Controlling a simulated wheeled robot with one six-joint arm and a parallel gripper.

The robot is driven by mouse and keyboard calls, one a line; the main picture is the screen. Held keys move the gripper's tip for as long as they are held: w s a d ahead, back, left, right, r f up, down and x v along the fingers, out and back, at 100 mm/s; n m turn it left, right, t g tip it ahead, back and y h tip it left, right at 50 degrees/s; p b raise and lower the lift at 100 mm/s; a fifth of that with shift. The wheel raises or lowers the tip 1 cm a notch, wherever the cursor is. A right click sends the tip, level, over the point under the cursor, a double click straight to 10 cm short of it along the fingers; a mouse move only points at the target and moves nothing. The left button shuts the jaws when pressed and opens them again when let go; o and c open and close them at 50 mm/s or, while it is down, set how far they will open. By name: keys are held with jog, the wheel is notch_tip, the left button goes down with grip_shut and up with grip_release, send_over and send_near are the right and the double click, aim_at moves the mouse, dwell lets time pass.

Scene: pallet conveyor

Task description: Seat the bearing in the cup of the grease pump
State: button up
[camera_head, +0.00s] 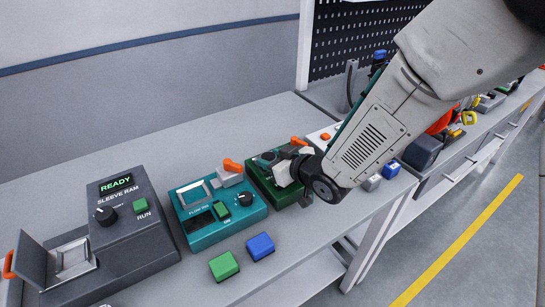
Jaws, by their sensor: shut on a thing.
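A dark green machine (258,181) stands on the bench under my gripper. No label on it can be read, so I cannot confirm that it is the grease pump. A dark round part (265,158) shows at its back left; I cannot tell whether it is the cup or something else. My gripper (283,171) reaches in from the upper right, low over this machine. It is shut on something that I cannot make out. The bearing cannot be clearly identified, and the jaws and wrist hide much of the machine's right side.
A teal box (196,228) and the grey Sleeve Ram (128,252), reading READY, stand to the left. A green block (224,266) and a blue block (260,246) lie in front. The bench behind is clear.

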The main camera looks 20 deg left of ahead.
jog(key=o, duration=1.1)
jog(key=shift+s, duration=0.1)
jog(key=shift+a, duration=0.1)
jog(key=shift+c, duration=1)
